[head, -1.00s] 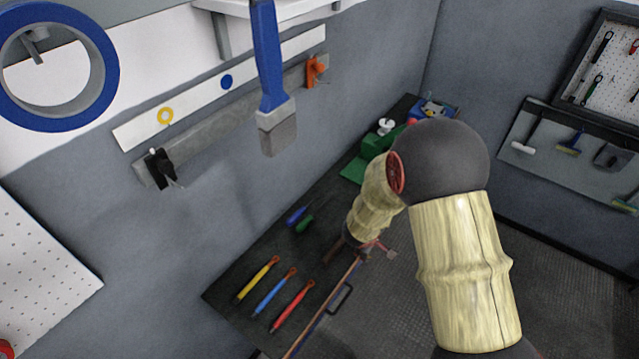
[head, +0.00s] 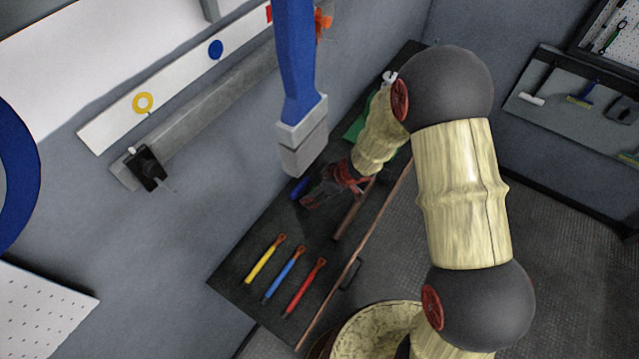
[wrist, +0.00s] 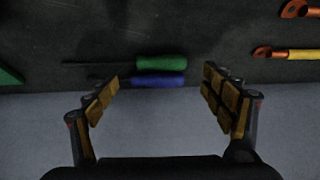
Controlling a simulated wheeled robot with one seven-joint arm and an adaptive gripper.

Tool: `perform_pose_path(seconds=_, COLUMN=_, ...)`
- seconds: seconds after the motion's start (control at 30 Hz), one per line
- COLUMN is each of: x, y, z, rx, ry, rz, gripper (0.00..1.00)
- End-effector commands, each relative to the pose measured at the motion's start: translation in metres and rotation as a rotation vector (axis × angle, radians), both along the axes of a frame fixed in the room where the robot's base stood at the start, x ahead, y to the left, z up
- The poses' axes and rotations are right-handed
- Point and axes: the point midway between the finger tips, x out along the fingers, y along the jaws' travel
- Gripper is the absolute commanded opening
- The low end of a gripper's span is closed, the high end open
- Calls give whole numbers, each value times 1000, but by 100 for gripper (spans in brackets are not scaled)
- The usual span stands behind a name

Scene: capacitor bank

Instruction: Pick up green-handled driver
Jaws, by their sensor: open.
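The green-handled driver (wrist: 161,62) lies on the dark bench top in the wrist view, its thin dark shaft pointing left. A blue-handled driver (wrist: 158,79) lies close alongside it, nearer the bench edge. My gripper (wrist: 163,92) is open and empty, its fingers either side of the two handles in the picture. I cannot tell the height left between fingertips and bench. In the head view my gripper (head: 314,194) is over the bench near the blue handle (head: 299,188). It hides the green handle there.
A green object (head: 356,128) stands further back.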

Motion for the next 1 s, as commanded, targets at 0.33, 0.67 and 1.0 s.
perform_pose_path(seconds=0.33, x=11, y=18, z=-42, rx=-1, ry=1, rz=0, gripper=82)
perform_pose_path(seconds=0.67, x=14, y=21, z=-46, rx=-1, ry=0, rz=-1, gripper=82)
perform_pose_path(seconds=1.0, x=13, y=21, z=-47, rx=-1, ry=2, rz=-1, gripper=64)
